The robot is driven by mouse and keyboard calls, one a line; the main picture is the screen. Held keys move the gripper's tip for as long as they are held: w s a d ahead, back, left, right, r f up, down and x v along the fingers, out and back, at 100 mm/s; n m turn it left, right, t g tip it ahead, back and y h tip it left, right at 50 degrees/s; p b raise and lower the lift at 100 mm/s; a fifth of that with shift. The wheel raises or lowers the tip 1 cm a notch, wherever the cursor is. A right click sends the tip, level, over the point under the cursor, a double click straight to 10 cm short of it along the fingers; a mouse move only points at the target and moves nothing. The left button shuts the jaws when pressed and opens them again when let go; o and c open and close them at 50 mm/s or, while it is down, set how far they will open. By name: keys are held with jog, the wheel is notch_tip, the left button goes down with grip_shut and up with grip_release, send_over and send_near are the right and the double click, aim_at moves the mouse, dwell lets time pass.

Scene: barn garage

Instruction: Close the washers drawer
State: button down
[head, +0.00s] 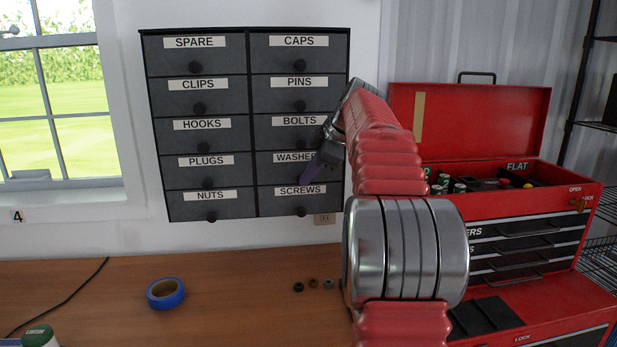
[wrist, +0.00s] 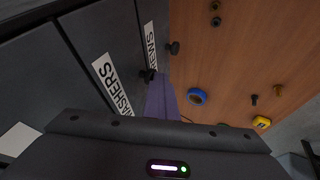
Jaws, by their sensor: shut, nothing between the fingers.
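The washers drawer (head: 268,171) is in the right column of the dark wall cabinet, fourth from the top, just above the screws drawer. Its front looks about flush with its neighbours; any small gap cannot be made out. My gripper (head: 313,174) is shut and empty, its purple fingers in front of the washers drawer, covering the end of its label and its knob. In the wrist view the washers label (wrist: 109,79) is at the left, and the shut fingertips (wrist: 156,82) are close by the dark knob (wrist: 147,75). Whether they touch it cannot be told.
The red toolbox (head: 471,121) with its raised lid stands right of the cabinet. A blue tape roll (head: 165,293) and several small parts (head: 313,284) lie on the wooden bench (head: 240,300). Other cabinet drawers look shut. The bench below the cabinet is mostly clear.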

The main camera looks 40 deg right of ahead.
jog(key=shift+w, duration=0.1)
jog(key=s+a+r, duration=0.1)
jog(key=s+r, duration=0.7)
jog(key=s, duration=0.1)
jog(key=shift+s, duration=0.35)
jog(key=shift+w, duration=0.1)
dwell(0.6)
